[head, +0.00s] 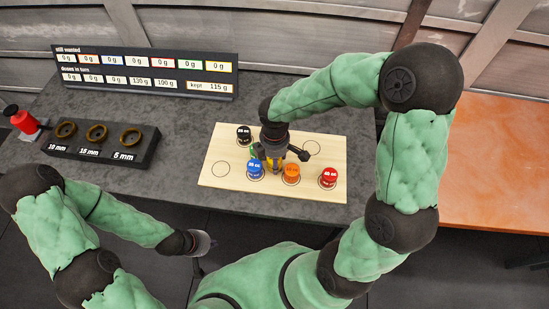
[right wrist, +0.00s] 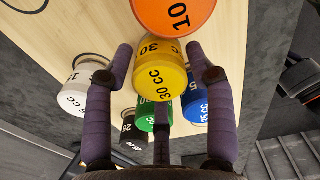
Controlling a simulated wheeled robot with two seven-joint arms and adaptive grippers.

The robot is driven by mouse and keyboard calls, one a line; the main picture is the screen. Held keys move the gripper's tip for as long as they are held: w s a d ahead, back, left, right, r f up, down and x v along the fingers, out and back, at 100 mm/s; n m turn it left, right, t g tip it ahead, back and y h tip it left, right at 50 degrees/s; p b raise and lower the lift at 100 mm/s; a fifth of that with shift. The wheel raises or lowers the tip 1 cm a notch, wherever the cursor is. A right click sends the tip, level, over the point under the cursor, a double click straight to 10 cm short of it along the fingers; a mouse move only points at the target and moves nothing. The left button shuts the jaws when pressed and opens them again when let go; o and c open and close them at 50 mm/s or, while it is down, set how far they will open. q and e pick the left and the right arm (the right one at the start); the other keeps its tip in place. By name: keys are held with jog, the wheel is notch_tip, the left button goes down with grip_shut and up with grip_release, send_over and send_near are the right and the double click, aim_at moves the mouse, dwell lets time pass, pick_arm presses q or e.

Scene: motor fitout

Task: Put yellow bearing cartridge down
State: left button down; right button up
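The yellow bearing cartridge (right wrist: 160,68), marked 30 cc, is between the fingers of my right gripper (right wrist: 160,62) in the right wrist view. In the head view the cartridge (head: 275,168) shows only partly under the right gripper (head: 274,155), above the pale wooden board (head: 215,183). Whether its base touches the board is hidden. My left gripper (head: 203,243) is empty, off the front edge of the table; its fingers are too small to read.
Blue (head: 255,169), orange (head: 291,173), red (head: 328,178) and black (head: 245,134) cartridges stand on the board. Green (right wrist: 153,117) and white (right wrist: 88,88) ones are close by. Empty circles show at the board's left and back right. A black ring holder (head: 100,151) stands left.

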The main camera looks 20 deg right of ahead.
notch_tip(320, 180, up, 12)
jog(key=p, duration=0.4)
jog(key=shift+r, duration=0.15)
dwell(0.6)
